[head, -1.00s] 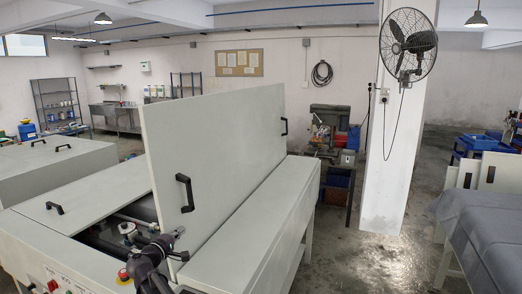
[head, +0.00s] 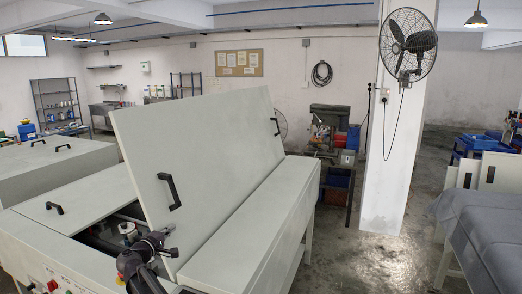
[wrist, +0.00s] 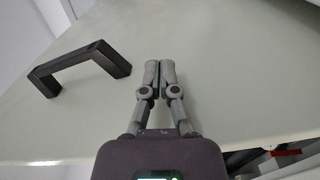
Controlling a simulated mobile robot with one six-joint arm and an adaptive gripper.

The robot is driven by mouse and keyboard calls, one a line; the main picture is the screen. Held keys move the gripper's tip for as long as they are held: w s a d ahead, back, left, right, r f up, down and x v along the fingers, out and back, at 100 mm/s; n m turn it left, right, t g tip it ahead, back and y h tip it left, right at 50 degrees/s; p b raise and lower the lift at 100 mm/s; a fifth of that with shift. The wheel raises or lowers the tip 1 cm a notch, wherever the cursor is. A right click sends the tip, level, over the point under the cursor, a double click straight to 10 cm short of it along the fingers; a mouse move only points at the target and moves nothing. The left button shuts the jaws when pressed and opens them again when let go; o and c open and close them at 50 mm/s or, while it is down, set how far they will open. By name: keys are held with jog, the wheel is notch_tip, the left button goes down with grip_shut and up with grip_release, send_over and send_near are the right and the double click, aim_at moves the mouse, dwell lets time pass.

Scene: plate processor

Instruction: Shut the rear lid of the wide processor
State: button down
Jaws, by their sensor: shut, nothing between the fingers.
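The wide processor (head: 236,238) stands in the foreground. Its rear lid (head: 205,150) is a large pale panel, raised and leaning left over the open bay. One black handle (head: 169,191) sits near its close edge, another (head: 277,127) near its far edge. My gripper (head: 168,238) is by the lid's lower near edge, below the close handle. In the wrist view my gripper (wrist: 160,68) has its fingers together and empty, over the lid's face (wrist: 225,80). The handle (wrist: 80,68) is left of the fingertips. Whether they touch the lid is unclear.
The front lid (head: 85,198) lies flat to the left, with a dark open bay (head: 98,236) beside it. Another pale machine (head: 50,168) stands further left. A white pillar (head: 392,150) with a fan and a covered table (head: 485,225) stand right. The wet floor between is clear.

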jog(key=shift+w+a, duration=0.1)
jog(key=shift+a, duration=0.2)
jog(key=shift+w+a+f+b, duration=0.15)
jog(key=shift+w+a, duration=0.1)
jog(key=shift+a, duration=0.35)
jog(key=shift+w+a+f+b, duration=0.15)
jog(key=shift+w+a+f, duration=0.05)
jog(key=shift+a, duration=0.4)
jog(key=shift+w+a+f+b, duration=0.15)
jog(key=shift+w+a, duration=0.1)
jog(key=shift+a, duration=0.35)
jog(key=shift+s+d, duration=0.1)
jog(key=shift+d, duration=0.05)
